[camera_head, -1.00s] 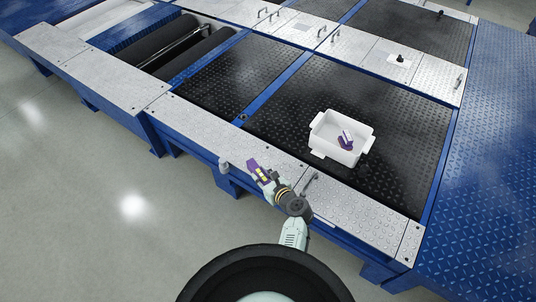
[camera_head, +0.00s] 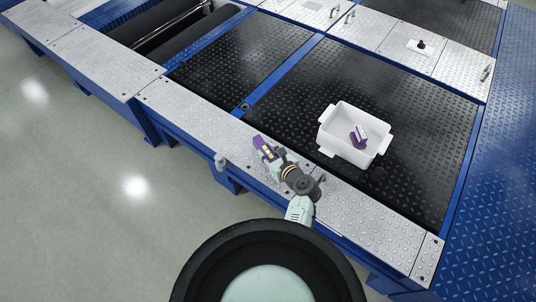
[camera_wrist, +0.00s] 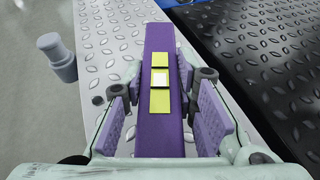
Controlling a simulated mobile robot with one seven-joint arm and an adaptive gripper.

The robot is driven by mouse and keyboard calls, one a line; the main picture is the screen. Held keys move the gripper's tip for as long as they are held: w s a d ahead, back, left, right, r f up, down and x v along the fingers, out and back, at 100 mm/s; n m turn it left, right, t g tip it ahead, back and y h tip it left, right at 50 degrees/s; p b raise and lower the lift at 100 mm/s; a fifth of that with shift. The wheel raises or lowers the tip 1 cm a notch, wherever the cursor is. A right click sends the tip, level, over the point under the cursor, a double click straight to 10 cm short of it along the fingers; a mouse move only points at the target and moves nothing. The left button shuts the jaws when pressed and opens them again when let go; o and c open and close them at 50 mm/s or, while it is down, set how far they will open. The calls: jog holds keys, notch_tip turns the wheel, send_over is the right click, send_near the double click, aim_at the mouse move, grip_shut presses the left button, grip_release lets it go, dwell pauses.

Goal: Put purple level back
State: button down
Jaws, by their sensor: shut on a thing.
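A purple level (camera_wrist: 162,120) with yellow and white vials sits lengthwise between the two finger pads of my gripper (camera_wrist: 163,125) in the wrist view. My gripper is shut on it. In the head view, my gripper (camera_head: 272,157) holds the level (camera_head: 263,148) over the silver tread-plate edge, left of the white bin. The gap between the level and the plate cannot be judged. A white open bin (camera_head: 326,137) stands on the black tread plate. Inside it lies a purple and white item (camera_head: 358,137), too small to make out clearly.
A grey knob-like post (camera_wrist: 57,58) stands at the left edge of the silver plate (camera_wrist: 105,40); it also shows in the head view (camera_head: 221,161). A dark handle is near my wrist. Black plate (camera_head: 280,110) around the bin is clear. Rollers lie far left.

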jog(key=shift+f, duration=0.55)
jog(key=shift+f, duration=0.1)
jog(key=c, duration=1.3)
grip_release()
jog(key=shift+r, duration=0.2)
